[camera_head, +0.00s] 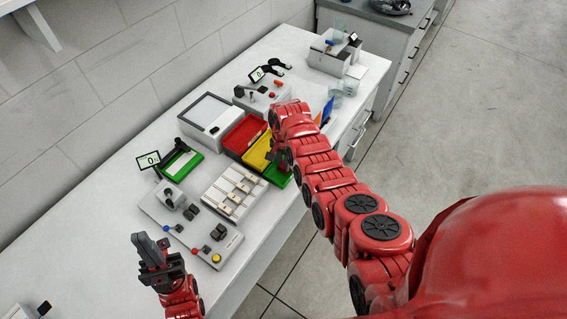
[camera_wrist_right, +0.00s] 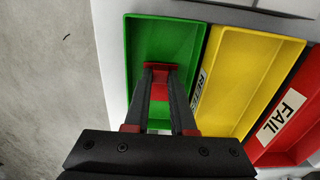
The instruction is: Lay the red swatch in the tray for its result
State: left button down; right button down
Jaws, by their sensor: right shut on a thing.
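My right gripper (camera_wrist_right: 159,74) is shut on the small red swatch (camera_wrist_right: 158,67), whose edge shows between the fingertips. It is over the green tray (camera_wrist_right: 184,34); I cannot tell whether the swatch touches the tray floor. The green tray's label, if any, is hidden. Beside it are the yellow tray (camera_wrist_right: 252,75), with a partly hidden label starting "RE", and the red tray (camera_wrist_right: 291,138), marked "FAIL". In the head view, my right gripper (camera_head: 279,157) covers part of the green tray (camera_head: 277,176). My left gripper (camera_head: 152,248) appears open and empty at the bench's front left.
A rack with pale strips (camera_head: 233,190), a grey control panel (camera_head: 190,225) and a green-framed device (camera_head: 180,160) stand left of the trays. A white box (camera_head: 208,118) and another instrument (camera_head: 262,96) stand behind. The bench's front edge is close to the green tray.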

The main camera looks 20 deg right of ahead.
jog(key=shift+f, duration=0.3)
jog(key=c, duration=0.8)
grip_release()
jog(key=shift+r, duration=0.1)
jog(key=shift+o, duration=0.2)
